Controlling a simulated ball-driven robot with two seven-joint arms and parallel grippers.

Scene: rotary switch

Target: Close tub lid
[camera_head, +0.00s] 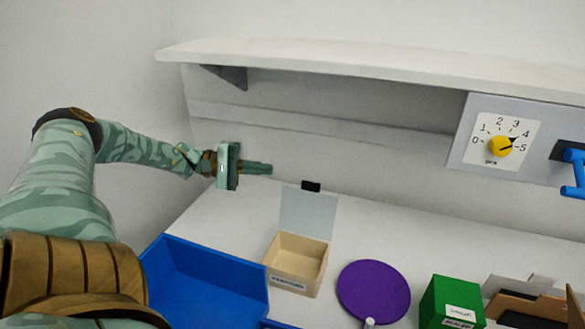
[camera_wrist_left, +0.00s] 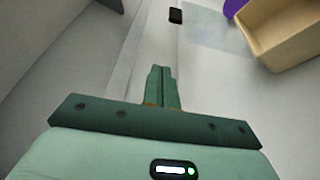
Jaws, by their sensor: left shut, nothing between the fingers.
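In the head view a beige tub (camera_head: 296,263) with a small label on its front stands on the table. Its pale, see-through lid (camera_head: 308,213) stands up open at the back edge, with a black tab (camera_head: 311,186) at its top. My left gripper (camera_head: 268,169) is shut and empty, above the table to the left of the lid and a little higher than the tab. In the left wrist view the shut fingers (camera_wrist_left: 162,75) point toward the black tab (camera_wrist_left: 176,16), apart from it. The tub (camera_wrist_left: 275,32) and lid (camera_wrist_left: 215,25) show at upper right. My right gripper is not in view.
A blue bin (camera_head: 205,285) stands left of the tub. A purple disc (camera_head: 374,291) lies to its right, then a green box (camera_head: 452,303). A shelf (camera_head: 380,62) runs above, with a panel bearing a yellow rotary knob (camera_head: 500,146) and a blue handle (camera_head: 574,170) at right.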

